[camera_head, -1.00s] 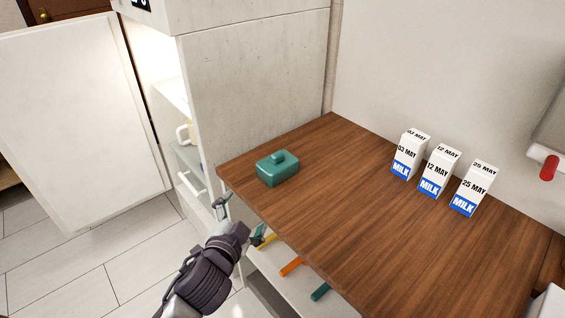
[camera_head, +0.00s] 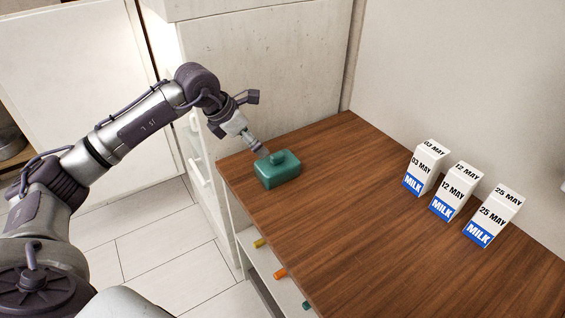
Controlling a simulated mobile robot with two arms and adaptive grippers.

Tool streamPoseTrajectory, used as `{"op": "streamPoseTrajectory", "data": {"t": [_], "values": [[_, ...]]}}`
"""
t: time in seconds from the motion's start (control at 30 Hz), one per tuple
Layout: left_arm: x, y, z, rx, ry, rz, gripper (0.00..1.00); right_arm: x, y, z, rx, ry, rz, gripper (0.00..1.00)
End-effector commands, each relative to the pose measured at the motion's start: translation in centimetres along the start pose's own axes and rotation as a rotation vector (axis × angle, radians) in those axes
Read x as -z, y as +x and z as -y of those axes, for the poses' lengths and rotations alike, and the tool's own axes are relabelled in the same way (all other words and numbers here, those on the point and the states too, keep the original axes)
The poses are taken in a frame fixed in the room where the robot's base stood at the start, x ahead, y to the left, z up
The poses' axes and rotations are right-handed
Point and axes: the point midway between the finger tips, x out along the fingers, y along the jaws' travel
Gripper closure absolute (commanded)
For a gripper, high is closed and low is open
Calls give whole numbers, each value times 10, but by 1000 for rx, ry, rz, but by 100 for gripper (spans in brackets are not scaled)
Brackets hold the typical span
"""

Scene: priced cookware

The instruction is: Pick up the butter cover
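The green butter cover (camera_head: 277,171), a box-shaped lid with a small knob on top, sits near the left corner of the wooden counter. My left gripper (camera_head: 262,150) reaches down from the upper left, its tip right by the knob. I cannot tell whether it touches the knob or how far its fingers are apart. Whatever lies under the cover is hidden. My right gripper is not in view.
Three milk cartons (camera_head: 427,167) (camera_head: 455,191) (camera_head: 493,216) stand in a row at the right of the wooden counter (camera_head: 350,220). A concrete-look wall panel (camera_head: 265,75) rises behind the cover. Coloured handles (camera_head: 280,273) show under the front edge.

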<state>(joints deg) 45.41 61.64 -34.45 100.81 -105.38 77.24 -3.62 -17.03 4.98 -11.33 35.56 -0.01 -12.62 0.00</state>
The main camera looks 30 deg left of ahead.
Motion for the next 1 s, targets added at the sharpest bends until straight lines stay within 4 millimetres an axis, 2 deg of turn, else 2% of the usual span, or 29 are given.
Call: {"op": "streamPoseTrajectory", "data": {"t": [0.33, 0.63, 0.83, 1.0], "values": [[1, 64, 2, 2, 0, -6, 0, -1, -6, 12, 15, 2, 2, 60], [0, 89, 4, 3, 0, -5, 0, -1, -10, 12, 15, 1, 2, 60], [-1, 120, 7, 4, -1, -5, 0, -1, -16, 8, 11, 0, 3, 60], [0, 133, 7, 3, 1, -4, 0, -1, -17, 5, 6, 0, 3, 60]]}}
